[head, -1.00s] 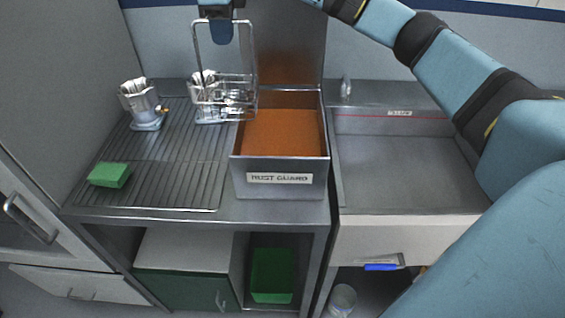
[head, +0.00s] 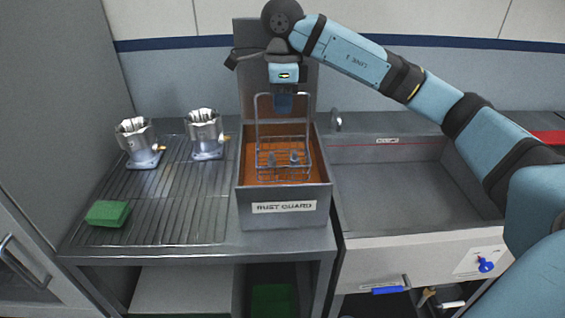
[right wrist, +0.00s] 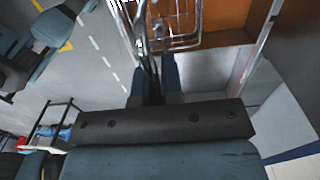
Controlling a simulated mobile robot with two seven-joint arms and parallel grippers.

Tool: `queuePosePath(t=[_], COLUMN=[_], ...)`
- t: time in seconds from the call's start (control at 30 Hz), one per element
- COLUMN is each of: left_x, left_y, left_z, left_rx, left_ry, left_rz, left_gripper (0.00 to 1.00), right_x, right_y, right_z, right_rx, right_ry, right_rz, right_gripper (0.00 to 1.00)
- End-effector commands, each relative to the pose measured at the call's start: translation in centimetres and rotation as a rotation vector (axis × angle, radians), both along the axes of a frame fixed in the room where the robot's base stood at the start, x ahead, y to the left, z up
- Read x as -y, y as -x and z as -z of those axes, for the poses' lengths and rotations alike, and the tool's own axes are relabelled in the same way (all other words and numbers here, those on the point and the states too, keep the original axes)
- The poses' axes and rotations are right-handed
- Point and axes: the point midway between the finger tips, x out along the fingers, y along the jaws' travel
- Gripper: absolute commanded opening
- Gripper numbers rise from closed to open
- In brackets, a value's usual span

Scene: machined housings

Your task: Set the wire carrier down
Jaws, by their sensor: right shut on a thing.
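The wire carrier (head: 284,168) is an upright wire basket with a tall loop handle. In the head view it hangs over or within the mouth of the RUST GUARD tank (head: 285,208), in front of the orange-brown liquid. I cannot tell whether its base touches the liquid. My right gripper (head: 283,104) is shut on the top bar of the handle. In the right wrist view the basket (right wrist: 178,28) shows beyond my fingers (right wrist: 154,82). No housing is seen in the basket, only small posts. My left gripper is not in view.
Two metal housings (head: 138,144) (head: 205,136) stand at the back of the ribbed drain rack (head: 180,210), left of the tank. A green sponge (head: 107,213) lies at the front left. An empty sink (head: 400,185) is to the right. The rack's middle is clear.

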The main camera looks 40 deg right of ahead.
Motion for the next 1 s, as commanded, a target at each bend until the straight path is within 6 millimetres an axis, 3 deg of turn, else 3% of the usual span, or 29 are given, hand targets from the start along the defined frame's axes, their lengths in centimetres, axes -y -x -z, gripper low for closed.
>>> queuePosePath(t=[0.1,0.3,0.57,0.8,1.0], left_x=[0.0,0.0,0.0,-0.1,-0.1], left_y=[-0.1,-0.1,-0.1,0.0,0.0], left_z=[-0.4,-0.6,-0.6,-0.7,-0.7], left_rx=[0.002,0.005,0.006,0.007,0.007], left_ry=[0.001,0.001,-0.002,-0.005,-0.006], left_rz=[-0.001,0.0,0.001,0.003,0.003], left_gripper=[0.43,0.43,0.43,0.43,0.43], right_x=[0.0,0.0,0.0,0.0,0.0], right_y=[0.1,0.1,0.0,0.0,0.0], right_z=[3.3,7.6,9.7,13.0,13.4], right_rx=[-0.003,-0.001,0.001,0.0,0.001], right_ry=[0.002,0.0,0.001,0.0,0.0], right_rz=[0.001,0.001,0.001,0.002,0.001], right_gripper=[0.0,0.0,0.0,0.0,0.0])
